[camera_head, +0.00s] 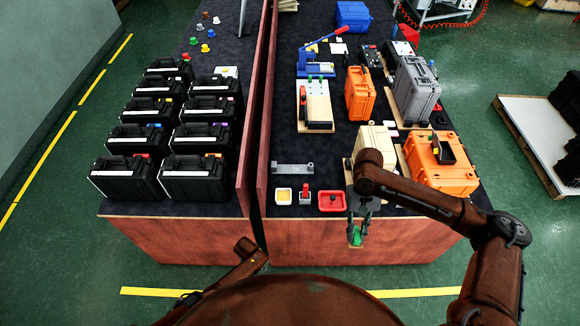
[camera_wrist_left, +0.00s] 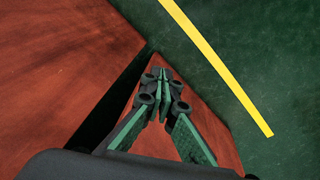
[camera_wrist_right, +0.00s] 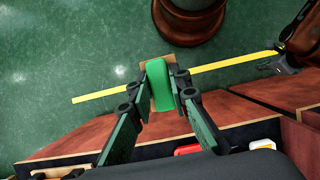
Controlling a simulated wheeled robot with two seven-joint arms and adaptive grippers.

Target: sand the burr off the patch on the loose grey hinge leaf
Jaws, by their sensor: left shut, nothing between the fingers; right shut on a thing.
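The loose grey hinge leaf (camera_head: 292,169) lies flat near the front of the right-hand table, left of centre. Its patch and burr are too small to make out. My right gripper (camera_head: 358,225) is shut on a green block with a tan underside (camera_head: 355,237), held just beyond the table's front edge, right of the leaf and apart from it. The right wrist view shows the green block (camera_wrist_right: 160,85) between the fingertips over the floor. My left gripper (camera_wrist_left: 163,76) is shut and empty, low beside the red table front in the left wrist view; its fingers are unclear in the head view.
In front of the leaf stand a white tray with a yellow pad (camera_head: 284,196), a grey holder with a red piece (camera_head: 305,194) and a red tray (camera_head: 332,208). A red partition (camera_head: 262,110) rises left of the leaf. Cases (camera_head: 360,95) stand behind on the right.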

